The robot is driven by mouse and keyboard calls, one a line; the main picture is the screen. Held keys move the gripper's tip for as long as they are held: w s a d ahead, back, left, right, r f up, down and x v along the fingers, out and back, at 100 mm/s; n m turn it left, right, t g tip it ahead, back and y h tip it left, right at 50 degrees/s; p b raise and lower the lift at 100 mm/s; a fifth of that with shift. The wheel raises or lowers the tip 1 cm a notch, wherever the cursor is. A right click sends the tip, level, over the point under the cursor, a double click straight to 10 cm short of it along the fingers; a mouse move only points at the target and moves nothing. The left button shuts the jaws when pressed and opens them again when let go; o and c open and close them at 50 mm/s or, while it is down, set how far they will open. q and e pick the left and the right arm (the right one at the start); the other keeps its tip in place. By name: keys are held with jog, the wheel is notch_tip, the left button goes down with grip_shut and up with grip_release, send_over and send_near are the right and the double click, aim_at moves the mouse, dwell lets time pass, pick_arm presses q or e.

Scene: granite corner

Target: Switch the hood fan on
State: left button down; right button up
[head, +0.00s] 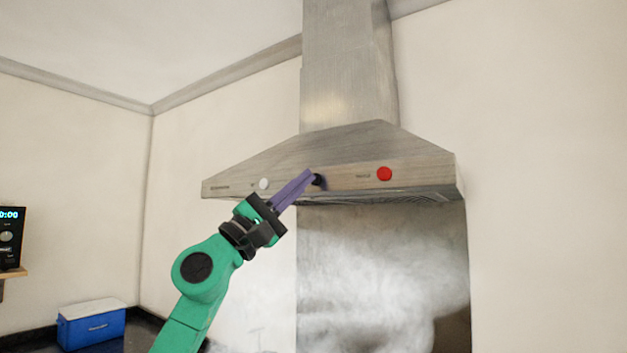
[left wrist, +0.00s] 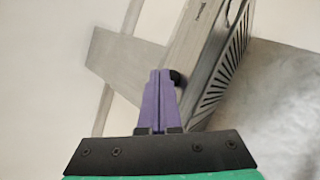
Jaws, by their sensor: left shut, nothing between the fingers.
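The hood (head: 418,174) is brushed metal and hangs on the wall, its chimney rising to the ceiling. Its front strip carries a white round button (head: 264,184) at left, a black knob (head: 319,180) in the middle and a red round button (head: 384,174) at right. My left gripper (head: 309,175) is shut and empty, its purple fingertips at the black knob and partly covering it. In the left wrist view the knob (left wrist: 177,78) shows just right of the fingertips (left wrist: 160,76); I cannot tell whether they touch. My right gripper is out of view.
Pale smoke or steam (head: 375,270) spreads below the hood, over the wall panel. A blue cooler box (head: 91,325) with a white lid stands on a dark counter at lower left. A black appliance with a lit display (head: 10,238) sits on a shelf at the left edge.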

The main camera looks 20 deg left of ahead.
pick_arm(q)
jog(key=shift+w, duration=0.35)
dwell(0.3)
jog(key=shift+s, duration=0.6)
jog(key=s, duration=0.2)
jog(key=s+b, duration=0.1)
jog(key=s, duration=0.1)
jog(key=s+a+b, duration=0.1)
jog(key=s, duration=0.1)
jog(key=shift+w, duration=0.1)
